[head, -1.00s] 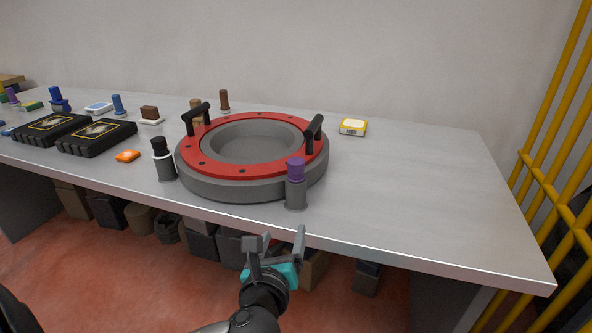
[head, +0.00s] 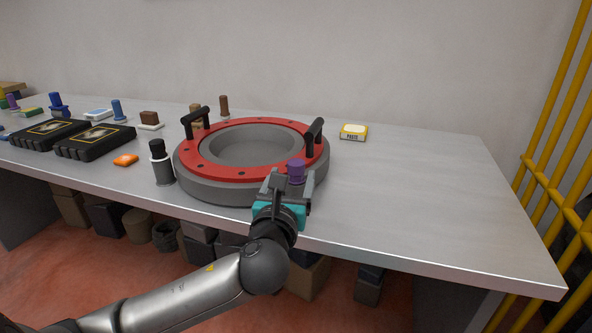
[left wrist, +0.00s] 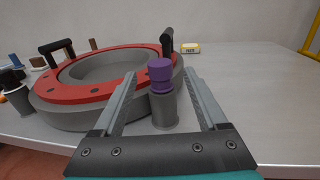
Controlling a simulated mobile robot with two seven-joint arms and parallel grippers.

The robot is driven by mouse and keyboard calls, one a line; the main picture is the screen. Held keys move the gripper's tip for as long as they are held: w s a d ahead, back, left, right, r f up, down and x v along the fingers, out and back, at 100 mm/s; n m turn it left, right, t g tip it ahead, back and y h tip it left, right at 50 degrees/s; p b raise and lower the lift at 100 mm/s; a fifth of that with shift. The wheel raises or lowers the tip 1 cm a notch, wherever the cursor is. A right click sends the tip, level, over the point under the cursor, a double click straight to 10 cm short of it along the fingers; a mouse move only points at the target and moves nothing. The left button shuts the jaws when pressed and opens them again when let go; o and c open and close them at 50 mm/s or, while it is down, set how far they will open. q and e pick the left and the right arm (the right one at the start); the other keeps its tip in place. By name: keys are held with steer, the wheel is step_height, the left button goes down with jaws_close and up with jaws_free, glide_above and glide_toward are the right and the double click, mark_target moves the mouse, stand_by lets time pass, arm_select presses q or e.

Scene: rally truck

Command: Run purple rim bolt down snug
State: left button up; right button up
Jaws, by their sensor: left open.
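The purple rim bolt (head: 296,172) stands upright at the near right side of the round grey base with a red ring (head: 190,148). In the left wrist view the purple bolt (left wrist: 161,76) sits on top of a grey post (left wrist: 165,110). My left gripper (head: 284,180) is open, with its two fingers on either side of the bolt and post. In the left wrist view the fingers (left wrist: 163,97) are apart from the bolt. The head view hides most of the post behind the gripper. My right gripper is not in view.
A black-topped bolt on a grey post (head: 162,168) stands left of the ring. Two black handles (head: 315,138) rise from the ring. A yellow-and-white box (head: 353,132) lies at the back. The table (head: 430,200) is clear on the right.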

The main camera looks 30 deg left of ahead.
mark_target(294, 169)
arm_select(q)
steer(key=b+x, duration=0.1)
steer(key=x, duration=0.3)
steer(key=shift+b+x, duration=0.35)
steer(key=shift+x, duration=0.5)
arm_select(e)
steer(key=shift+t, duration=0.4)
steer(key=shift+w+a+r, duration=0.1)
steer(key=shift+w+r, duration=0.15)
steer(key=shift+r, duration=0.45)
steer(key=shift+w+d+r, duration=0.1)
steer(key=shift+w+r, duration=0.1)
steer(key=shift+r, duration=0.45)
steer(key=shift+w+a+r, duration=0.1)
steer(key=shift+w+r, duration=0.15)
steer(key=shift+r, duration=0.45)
arm_select(q)
jaws_close()
